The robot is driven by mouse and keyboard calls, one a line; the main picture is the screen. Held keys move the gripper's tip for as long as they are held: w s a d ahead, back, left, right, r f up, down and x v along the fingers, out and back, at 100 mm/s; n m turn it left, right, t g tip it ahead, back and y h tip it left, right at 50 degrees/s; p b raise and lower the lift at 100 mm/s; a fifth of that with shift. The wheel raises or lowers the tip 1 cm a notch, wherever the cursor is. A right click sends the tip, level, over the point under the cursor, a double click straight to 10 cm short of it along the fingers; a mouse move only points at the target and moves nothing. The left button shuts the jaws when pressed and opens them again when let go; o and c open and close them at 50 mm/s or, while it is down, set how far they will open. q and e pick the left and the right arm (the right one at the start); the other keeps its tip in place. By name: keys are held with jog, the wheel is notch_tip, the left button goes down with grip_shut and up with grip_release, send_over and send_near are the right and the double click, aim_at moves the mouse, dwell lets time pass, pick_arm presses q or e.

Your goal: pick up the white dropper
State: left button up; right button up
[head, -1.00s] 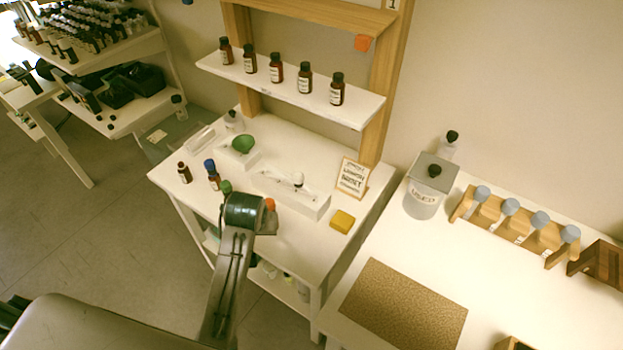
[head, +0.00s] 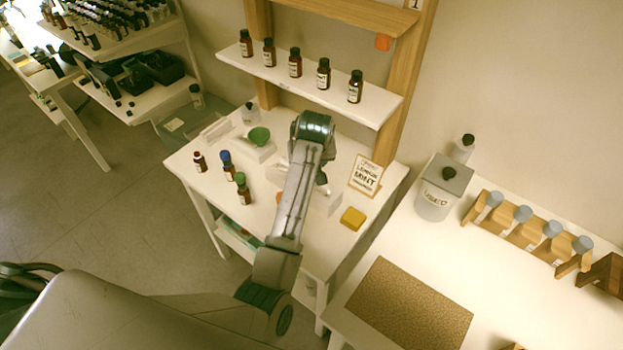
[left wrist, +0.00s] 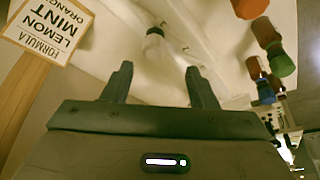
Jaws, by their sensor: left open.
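The white dropper (left wrist: 154,46) lies in a long white tray (left wrist: 190,25), its rounded, pale end toward me in the left wrist view. In the head view the tray (head: 326,203) is partly covered by my left arm, and I cannot make out the dropper clearly there. My left gripper (left wrist: 157,80) is open and empty. Its fingertips point at the dropper, which appears between and beyond them; it is not gripped. In the head view my left gripper (head: 322,180) hangs over the tray, mostly hidden behind the wrist. My right gripper is not in view.
Bottles with green (head: 243,190), blue (head: 228,166) and dark (head: 200,161) caps stand left of the tray. A green bowl (head: 259,136) is behind. A formula card (head: 366,176) and yellow block (head: 353,218) are at right. A shelf (head: 310,88) with several brown bottles overhangs the back.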

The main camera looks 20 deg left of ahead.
pick_arm(q)
jog(key=shift+x, duration=0.9)
jog(key=shift+w+d+f+p, duration=0.15)
jog(key=shift+w+f+p, duration=0.15)
jog(key=shift+f+p, duration=0.35)
jog(key=x, duration=0.1)
jog(key=p+x, duration=0.1)
jog(key=x, duration=0.1)
jog(key=shift+d+f, duration=0.15)
jog(key=shift+d, duration=0.05)
jog(key=shift+w+a+f, duration=0.1)
jog(key=shift+w+f, duration=0.05)
jog(key=shift+f, duration=0.3)
jog(key=c, duration=0.7)
